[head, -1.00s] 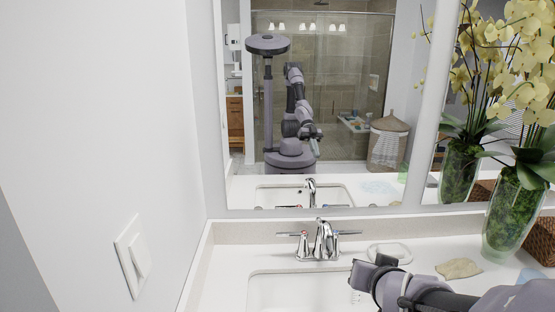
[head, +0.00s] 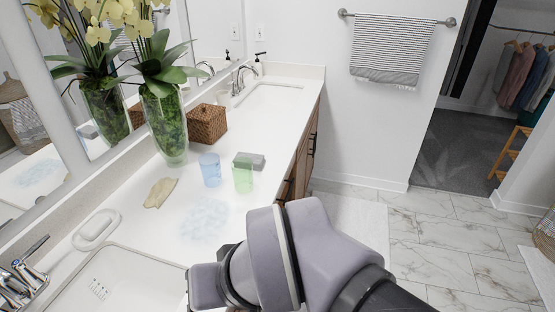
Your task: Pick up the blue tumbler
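The blue tumbler (head: 210,170) stands upright on the white counter (head: 240,128), left of a green tumbler (head: 243,176). The two tumblers are close together. My arm reaches in from the bottom of the head view, and its purple-grey links cover the lower middle. My gripper fingers cannot be made out at the bottom edge. No contact between my arm and the blue tumbler shows.
A grey box (head: 250,160) lies behind the green tumbler. A glass vase (head: 168,130) with orchids and a wicker basket (head: 207,123) stand behind. A tan cloth-like piece (head: 160,192), a soap dish (head: 96,229) and a sink (head: 110,275) are at left. Floor (head: 450,240) is clear right.

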